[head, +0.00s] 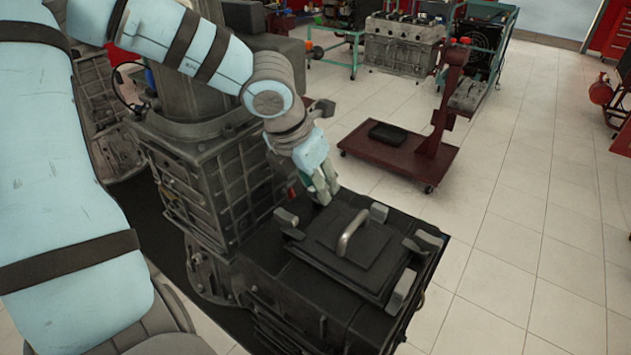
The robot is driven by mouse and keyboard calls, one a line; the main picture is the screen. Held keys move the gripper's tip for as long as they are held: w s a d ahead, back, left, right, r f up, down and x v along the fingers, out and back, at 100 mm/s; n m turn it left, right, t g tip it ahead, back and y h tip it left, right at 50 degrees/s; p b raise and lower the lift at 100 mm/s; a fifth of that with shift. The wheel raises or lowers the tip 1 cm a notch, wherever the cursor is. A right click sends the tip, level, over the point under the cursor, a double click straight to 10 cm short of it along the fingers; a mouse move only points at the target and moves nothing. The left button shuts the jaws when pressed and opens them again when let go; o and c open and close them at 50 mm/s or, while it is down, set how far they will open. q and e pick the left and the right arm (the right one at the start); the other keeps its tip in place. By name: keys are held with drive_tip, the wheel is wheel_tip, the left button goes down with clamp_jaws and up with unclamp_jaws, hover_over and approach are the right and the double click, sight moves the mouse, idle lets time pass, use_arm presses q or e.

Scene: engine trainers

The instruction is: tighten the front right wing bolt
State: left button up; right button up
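A black square lid (325,236) with a silver handle (352,233) sits on a dark boxy machine (320,285). Grey blocky wing bolts stand around its edge: one at the left (286,218), one at the far side (378,212), one at the right (428,240) and one at the near right (401,291). I cannot tell for sure which is the front right one. My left gripper (324,193) points down at the lid's far left edge, between the left and far bolts. Its fingers look close together; whether they hold anything is hidden. My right gripper is out of view.
A tall grey engine block (205,185) stands left of the lid, close under my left arm. A dark red wheeled stand (400,165) is behind on the tiled floor, with another engine (402,45) farther back.

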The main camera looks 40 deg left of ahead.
use_arm(q)
drive_tip(key=shift+w, duration=0.1)
clamp_jaws()
